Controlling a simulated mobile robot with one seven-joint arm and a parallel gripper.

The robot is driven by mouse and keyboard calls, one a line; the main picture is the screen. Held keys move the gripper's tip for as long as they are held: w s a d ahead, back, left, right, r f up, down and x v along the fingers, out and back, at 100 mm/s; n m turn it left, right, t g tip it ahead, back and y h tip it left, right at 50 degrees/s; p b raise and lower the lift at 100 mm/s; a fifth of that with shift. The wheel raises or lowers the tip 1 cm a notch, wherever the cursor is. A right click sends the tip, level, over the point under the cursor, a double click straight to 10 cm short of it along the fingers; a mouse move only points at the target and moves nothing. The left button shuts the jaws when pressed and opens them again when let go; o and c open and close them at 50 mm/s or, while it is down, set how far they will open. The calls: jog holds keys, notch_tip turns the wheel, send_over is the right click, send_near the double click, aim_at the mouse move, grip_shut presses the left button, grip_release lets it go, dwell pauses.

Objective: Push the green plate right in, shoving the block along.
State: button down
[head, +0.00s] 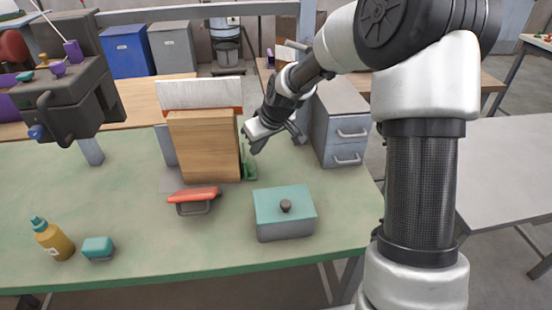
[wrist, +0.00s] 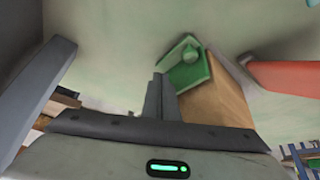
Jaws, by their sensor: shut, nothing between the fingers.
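The green plate (head: 249,168) stands at the right side of the tall wooden block (head: 204,147) on the green-topped table. In the wrist view the green plate (wrist: 188,72) shows a round green knob, with the wooden block (wrist: 215,102) right behind it. My gripper (head: 254,148) is at the plate's right side, pointing down, with its fingers shut and empty. In the wrist view my gripper's fingertips (wrist: 158,78) overlap the plate's left edge. I cannot tell whether they touch it. The lower part of the block's far side is hidden.
A red-handled tool (head: 195,195) lies in front of the block. A teal-lidded box (head: 284,213) stands front right. A grey drawer unit (head: 341,128) stands behind right. A white-topped panel (head: 200,93) rises behind the block. A yellow bottle (head: 54,241) and teal sponge (head: 97,247) are front left.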

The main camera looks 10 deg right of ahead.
jog(key=shift+d+r+p, duration=0.35)
jog(key=shift+r+p, duration=0.15)
jog(key=shift+r, duration=0.3)
jog(key=shift+d+r+p, duration=0.3)
jog(key=shift+r+p, duration=0.15)
jog(key=shift+r, duration=0.4)
jog(key=shift+d+r+p, duration=0.35)
jog(key=shift+r+p, duration=0.15)
jog(key=shift+r, duration=0.3)
